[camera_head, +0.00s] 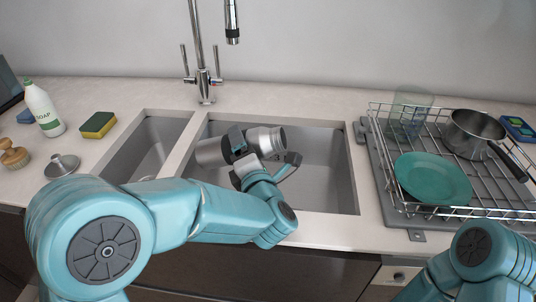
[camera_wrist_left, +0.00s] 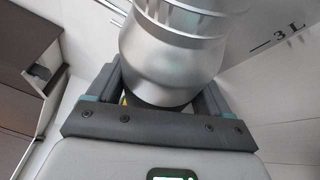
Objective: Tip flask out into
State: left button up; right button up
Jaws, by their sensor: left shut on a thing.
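The silver metal flask (camera_head: 211,152) lies tilted nearly on its side above the large sink basin (camera_head: 325,165). Its brighter silver end (camera_head: 268,138) points right in the head view. My left gripper (camera_head: 239,148) is shut around its middle. In the left wrist view the flask (camera_wrist_left: 180,50) fills the top, between the two fingers of my left gripper (camera_wrist_left: 155,92). The flask's opening cannot be made out, and no liquid shows coming from it. My right arm shows at the lower right in the head view; its gripper is out of view.
A tap (camera_head: 204,80) stands behind the sink. At right, a wire rack (camera_head: 455,209) holds a teal plate (camera_head: 433,178), a glass (camera_head: 408,112) and a pot (camera_head: 474,132). At left are a soap bottle (camera_head: 43,109), sponge (camera_head: 98,124), brush (camera_head: 14,155) and metal knobbed piece (camera_head: 62,165).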

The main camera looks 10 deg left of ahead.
aim_at(249, 138)
pick_arm(q)
jog(key=shift+r, duration=0.1)
dwell(0.3)
jog(key=shift+s+d+r+m+t+b, duration=0.1)
jog(key=shift+d+r+m+t+b, duration=0.3)
jog(key=shift+m, duration=0.2)
jog(key=shift+r, duration=0.3)
jog(key=shift+m, duration=0.3)
jog(key=shift+d+r+m+t+b, duration=0.25)
jog(key=shift+r+m+t+b, duration=0.15)
jog(key=shift+r+m, duration=0.4)
jog(key=shift+f, duration=0.1)
